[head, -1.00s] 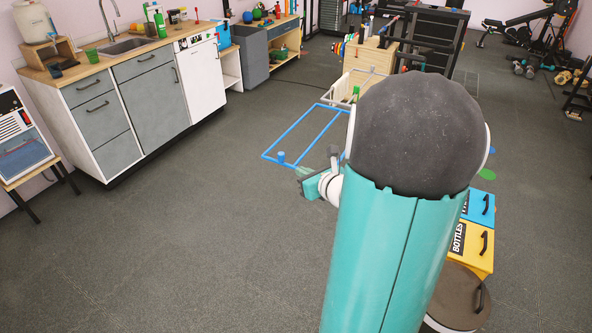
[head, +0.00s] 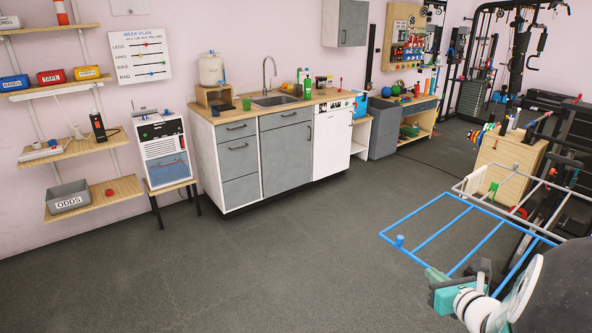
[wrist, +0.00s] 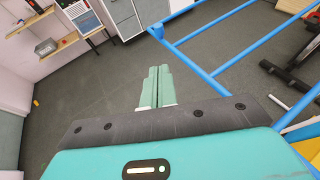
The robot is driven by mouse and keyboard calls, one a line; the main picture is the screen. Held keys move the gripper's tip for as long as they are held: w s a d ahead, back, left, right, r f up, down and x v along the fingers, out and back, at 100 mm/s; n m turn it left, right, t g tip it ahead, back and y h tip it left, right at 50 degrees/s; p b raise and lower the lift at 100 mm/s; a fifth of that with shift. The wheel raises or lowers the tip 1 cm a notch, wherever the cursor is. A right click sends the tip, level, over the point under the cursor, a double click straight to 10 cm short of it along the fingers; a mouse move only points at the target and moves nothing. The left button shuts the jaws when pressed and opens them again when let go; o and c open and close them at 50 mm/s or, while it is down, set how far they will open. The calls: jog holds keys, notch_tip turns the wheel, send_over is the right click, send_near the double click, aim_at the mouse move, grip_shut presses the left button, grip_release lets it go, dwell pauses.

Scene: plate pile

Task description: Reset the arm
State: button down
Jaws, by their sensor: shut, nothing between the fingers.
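My gripper (wrist: 156,84) shows in the wrist view with its two pale green fingers side by side, shut and empty, above the dark grey floor. In the head view my gripper (head: 434,275) is at the lower right, beside the blue rail frame (head: 474,222). The frame's rails also show close to the fingers in the wrist view (wrist: 186,60). I cannot tell whether the gripper touches the frame. My folded arm fills the lower right corner of the head view and hides what is behind it.
A counter with a sink (head: 272,99) stands along the back wall. A small wooden cabinet (head: 502,165) and gym racks are at the right. The middle floor (head: 250,270) is clear.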

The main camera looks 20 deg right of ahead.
jog(key=a+r+n+g+y, duration=0.2)
jog(key=a+n+g+y, duration=0.15)
jog(key=a+n, duration=0.75)
jog(key=a+r+n+g+y, duration=0.2)
jog(key=a+n+g+y, duration=0.15)
jog(key=a+n, duration=0.8)
jog(key=s+a+r+n+g+h, duration=0.1)
jog(key=s+a+r+n+h, duration=0.4)
jog(key=n, duration=1)
jog(key=s+a, duration=0.2)
jog(key=s, duration=0.1)
jog(key=shift+s, duration=0.2)
jog(key=shift+d+r, duration=0.1)
jog(key=shift+d, duration=0.05)
